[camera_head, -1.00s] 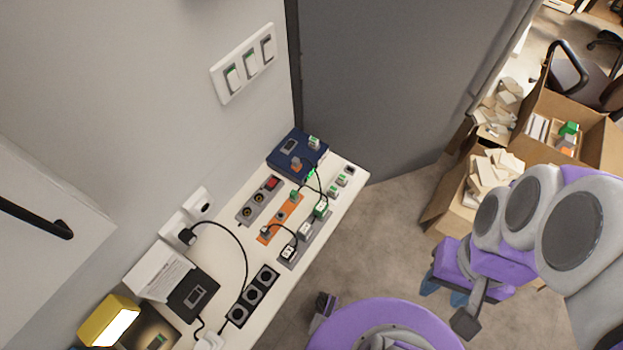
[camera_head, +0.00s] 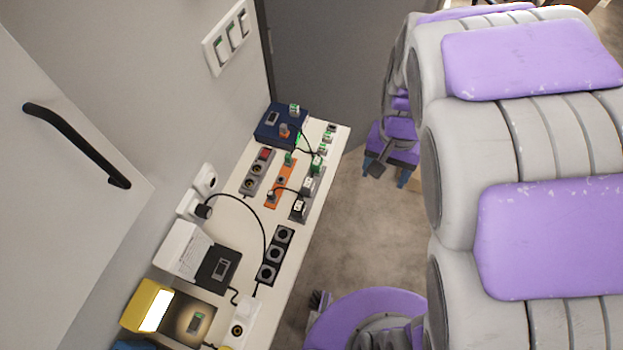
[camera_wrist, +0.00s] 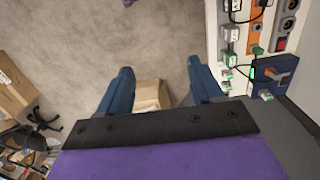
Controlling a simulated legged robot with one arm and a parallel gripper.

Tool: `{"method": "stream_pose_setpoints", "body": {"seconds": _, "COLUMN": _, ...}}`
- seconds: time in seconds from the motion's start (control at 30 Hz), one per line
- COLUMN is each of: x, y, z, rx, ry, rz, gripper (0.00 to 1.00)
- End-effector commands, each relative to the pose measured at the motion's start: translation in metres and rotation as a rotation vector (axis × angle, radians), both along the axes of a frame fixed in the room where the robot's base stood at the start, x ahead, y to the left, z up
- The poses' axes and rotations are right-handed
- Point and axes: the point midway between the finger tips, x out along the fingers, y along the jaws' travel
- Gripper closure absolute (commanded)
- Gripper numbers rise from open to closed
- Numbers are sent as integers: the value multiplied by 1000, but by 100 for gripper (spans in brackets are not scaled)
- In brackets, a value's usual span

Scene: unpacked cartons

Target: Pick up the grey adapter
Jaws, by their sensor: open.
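Several small adapters stand on the white table; I cannot tell for certain which is the grey adapter. A light grey adapter (camera_head: 308,184) sits on the dark grey power strip (camera_head: 305,196), with a similar one at its near end. The grey adapter also shows in the wrist view (camera_wrist: 231,33), at the upper right. My gripper (camera_head: 386,181) is to the right of the table, apart from everything on it. In the wrist view my gripper (camera_wrist: 160,68) has its two blue fingers wide apart, with nothing held between them.
The table (camera_head: 283,290) also bears an orange strip (camera_head: 281,181), a black strip (camera_head: 275,253), a navy box (camera_head: 281,122) and cables. The wall is on the left and a dark door (camera_head: 325,60) stands behind.

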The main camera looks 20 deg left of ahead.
Motion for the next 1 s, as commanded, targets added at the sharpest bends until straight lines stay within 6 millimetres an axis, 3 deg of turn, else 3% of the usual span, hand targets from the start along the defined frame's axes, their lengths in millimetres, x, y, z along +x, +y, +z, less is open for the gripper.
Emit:
{"method": "stream_pose_setpoints", "body": {"seconds": 0.2, "x": 55, "y": 80, "z": -47, "rx": -9, "ry": -36, "rz": 21, "gripper": 34}}
{"method": "stream_pose_setpoints", "body": {"seconds": 0.4, "x": 75, "y": 141, "z": -87, "rx": 9, "ry": -57, "rz": 42, "gripper": 34}}
{"method": "stream_pose_setpoints", "body": {"seconds": 0.6, "x": 78, "y": 167, "z": -107, "rx": 27, "ry": -62, "rz": 52, "gripper": 34}}
{"method": "stream_pose_setpoints", "body": {"seconds": 0.77, "x": 78, "y": 173, "z": -120, "rx": 28, "ry": -60, "rz": 52, "gripper": 34}}
{"method": "stream_pose_setpoints", "body": {"seconds": 1.0, "x": 78, "y": 178, "z": -160, "rx": 23, "ry": -60, "rz": 54, "gripper": 34}}
